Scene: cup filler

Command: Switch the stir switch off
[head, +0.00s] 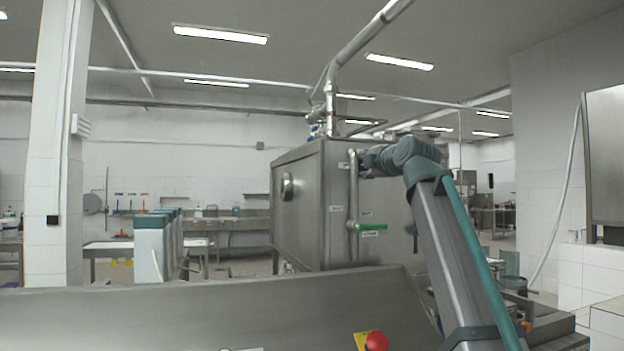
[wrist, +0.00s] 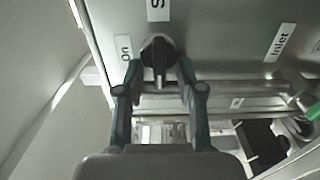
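The stir switch (wrist: 158,52) is a dark round knob on the metal tank panel, at the upper middle of the wrist view. A label "On" (wrist: 125,48) is to its left, and a label starting with "S" (wrist: 158,9) is above it, cut off by the frame edge. The knob's narrow grip part points down in the picture. My gripper (wrist: 159,68) is open, with one finger on each side of the knob; I cannot tell whether either touches it. In the head view my gripper (head: 366,161) is at the tank's upper front, and the switch is hidden.
The large steel tank (head: 300,215) stands in the middle of the head view. A vertical pipe (head: 353,195) and a green-handled valve (head: 371,227) are on its front, below my gripper. An "Inlet" label (wrist: 280,42) is right of the switch. A red button (head: 376,341) is low in front.

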